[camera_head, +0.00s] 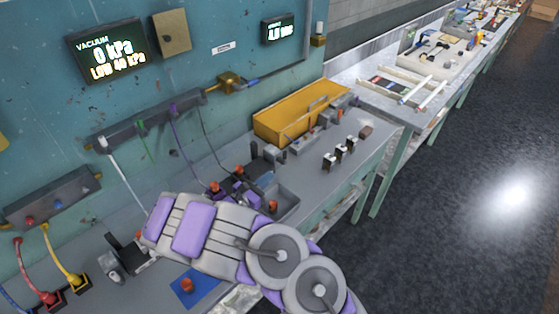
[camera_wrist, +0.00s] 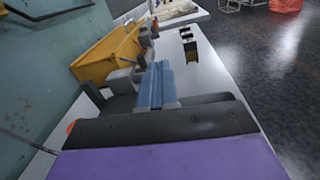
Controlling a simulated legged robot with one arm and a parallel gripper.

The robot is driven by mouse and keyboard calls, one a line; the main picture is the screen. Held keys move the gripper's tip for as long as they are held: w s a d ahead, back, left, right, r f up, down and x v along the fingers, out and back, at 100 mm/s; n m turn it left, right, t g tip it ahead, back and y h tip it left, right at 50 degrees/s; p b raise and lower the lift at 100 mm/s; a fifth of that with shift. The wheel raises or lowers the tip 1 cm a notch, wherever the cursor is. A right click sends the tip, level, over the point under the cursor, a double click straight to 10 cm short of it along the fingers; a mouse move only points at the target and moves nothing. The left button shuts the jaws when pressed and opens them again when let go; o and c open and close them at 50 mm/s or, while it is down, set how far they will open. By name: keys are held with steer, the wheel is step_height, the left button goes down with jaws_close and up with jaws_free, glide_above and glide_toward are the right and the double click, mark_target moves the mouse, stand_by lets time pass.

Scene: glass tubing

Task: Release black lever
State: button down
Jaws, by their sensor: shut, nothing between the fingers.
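My gripper (camera_wrist: 160,128) fills the bottom of the wrist view as a purple body with a black edge. It is shut and I see nothing held in it. In the camera_head view, my grey and purple arm reaches over the bench and hides part of it. A dark lever-like part (camera_head: 268,153) stands on the bench just left of the yellow bin. I cannot tell for certain that it is the black lever. I cannot tell whether my gripper touches anything.
The yellow bin (camera_head: 300,108) stands against the teal wall. Several small black and white blocks (camera_head: 339,154) stand near the bench's front edge. A vacuum display (camera_head: 108,55) reads 0 kPa. Coloured hoses (camera_head: 63,261) are at lower left.

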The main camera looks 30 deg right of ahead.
steer(key=a+f+n, duration=0.1)
steer(key=w+a+f+t, duration=0.1)
steer(key=f, duration=0.1)
steer(key=w+a+f+n+y, duration=0.1)
steer(key=shift+w+f+n+t, duration=0.1)
steer(key=shift+f+n+t, duration=0.2)
steer(key=shift+t, duration=0.1)
steer(key=b+x, duration=0.3)
steer(key=x, duration=1.1)
